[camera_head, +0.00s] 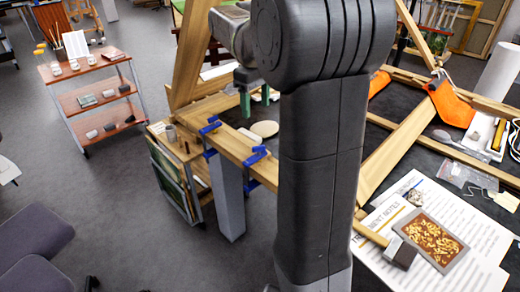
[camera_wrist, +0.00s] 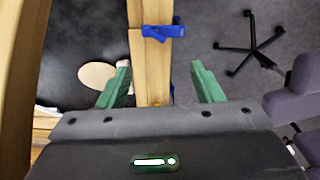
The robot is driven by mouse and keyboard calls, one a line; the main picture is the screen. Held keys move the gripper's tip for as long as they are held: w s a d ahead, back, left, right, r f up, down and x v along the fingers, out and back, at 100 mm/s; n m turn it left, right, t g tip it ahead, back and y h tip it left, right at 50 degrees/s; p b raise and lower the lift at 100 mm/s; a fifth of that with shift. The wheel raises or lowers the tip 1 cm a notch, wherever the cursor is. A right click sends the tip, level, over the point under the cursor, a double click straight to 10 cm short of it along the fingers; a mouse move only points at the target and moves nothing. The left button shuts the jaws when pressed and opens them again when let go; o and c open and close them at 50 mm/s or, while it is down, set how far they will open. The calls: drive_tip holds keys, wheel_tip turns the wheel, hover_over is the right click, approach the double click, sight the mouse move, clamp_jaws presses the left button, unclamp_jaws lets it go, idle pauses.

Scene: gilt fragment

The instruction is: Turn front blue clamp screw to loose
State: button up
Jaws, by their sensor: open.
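The front blue clamp (camera_head: 257,156) grips the wooden beam (camera_head: 232,143) at its near end. It appears to be the blue clamp (camera_wrist: 164,31) at the top of the wrist view, across the beam. A second blue clamp (camera_head: 210,125) sits farther along the beam; a sliver of blue between my fingers in the wrist view may be part of it. My gripper (camera_wrist: 162,85), with green fingers, is open and empty above the beam, apart from the front clamp. In the head view my gripper (camera_head: 257,99) is partly hidden by my arm. The screw's setting cannot be told.
A pale round disc (camera_head: 265,128) lies beside the beam. A wooden upright (camera_head: 190,55) rises close to my gripper. The dark table holds a gilt fragment (camera_head: 430,240), papers and orange cloth. A trolley (camera_head: 95,85) and purple chair (camera_head: 30,235) stand left on open floor.

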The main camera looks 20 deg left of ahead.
drive_tip(key=m+b, duration=0.2)
drive_tip(key=m, duration=0.2)
drive_tip(key=m+b, duration=0.2)
drive_tip(key=m, duration=0.1)
approach(259, 150)
drive_tip(key=f, duration=0.7)
drive_tip(key=shift+w+a+f, duration=0.15)
drive_tip(key=shift+w+f, duration=0.1)
drive_tip(key=shift+f, duration=0.05)
drive_tip(key=c, duration=1)
